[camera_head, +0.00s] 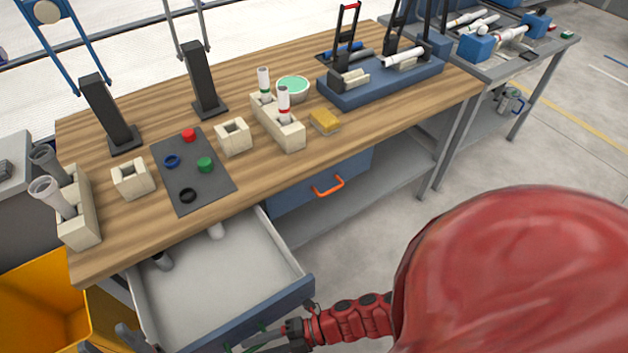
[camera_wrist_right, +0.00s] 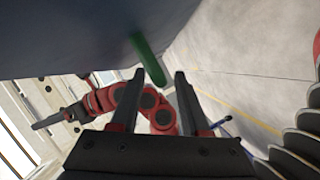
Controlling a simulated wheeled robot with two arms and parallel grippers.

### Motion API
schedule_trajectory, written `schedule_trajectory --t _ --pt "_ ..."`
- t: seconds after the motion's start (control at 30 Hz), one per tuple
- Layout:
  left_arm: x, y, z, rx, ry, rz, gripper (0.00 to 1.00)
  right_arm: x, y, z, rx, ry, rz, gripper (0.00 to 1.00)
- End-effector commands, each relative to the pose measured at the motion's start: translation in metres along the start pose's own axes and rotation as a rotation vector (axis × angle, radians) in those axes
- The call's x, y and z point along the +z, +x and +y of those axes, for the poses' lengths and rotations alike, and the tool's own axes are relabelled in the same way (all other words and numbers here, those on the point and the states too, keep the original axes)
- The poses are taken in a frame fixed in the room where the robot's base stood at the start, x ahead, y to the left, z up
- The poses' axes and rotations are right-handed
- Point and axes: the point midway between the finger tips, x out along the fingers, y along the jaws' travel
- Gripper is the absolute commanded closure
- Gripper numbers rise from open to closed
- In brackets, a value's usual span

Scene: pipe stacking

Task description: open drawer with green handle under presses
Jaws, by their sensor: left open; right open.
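The drawer (camera_head: 205,290) under the presses is pulled well out, its pale interior in view at the lower left of the head view. Its green handle (camera_head: 262,347) shows on the blue front at the bottom edge. In the right wrist view the green handle (camera_wrist_right: 148,60) reaches between my right gripper's fingertips (camera_wrist_right: 160,75), which stand apart; contact cannot be told. My right gripper (camera_head: 283,340) is at the drawer front. My left gripper (camera_head: 106,341) is open at the drawer's left side, partly cut off. The presses (camera_head: 108,112) (camera_head: 204,80) stand on the table.
A closed blue drawer (camera_head: 290,195) with an orange handle (camera_head: 329,187) is to the right. A yellow bin (camera_head: 40,305) stands at the left. Pipe holders (camera_head: 133,180) stand on the tabletop.

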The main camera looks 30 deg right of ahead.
Motion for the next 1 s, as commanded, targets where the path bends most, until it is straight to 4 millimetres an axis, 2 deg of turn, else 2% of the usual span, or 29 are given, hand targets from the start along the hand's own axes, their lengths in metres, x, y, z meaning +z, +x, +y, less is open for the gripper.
schedule_trajectory --t 0.4,0.53,0.73,1.0 --pt "-0.002 0.012 -0.001 0.0 0.0 0.0 0.5 -0.001 -0.108 0.001 0.0 0.003 -0.006 0.54" --pt "-0.003 0.018 -0.001 0.0 0.0 0.0 0.5 -0.001 -0.134 0.002 0.001 0.003 -0.005 0.54" --pt "-0.004 0.021 -0.001 0.0 0.0 0.0 0.5 -0.001 -0.153 0.001 0.001 0.001 0.001 0.54" --pt "-0.004 0.021 -0.001 0.0 0.0 0.0 0.5 -0.001 -0.156 0.0 0.001 0.001 0.001 0.54"
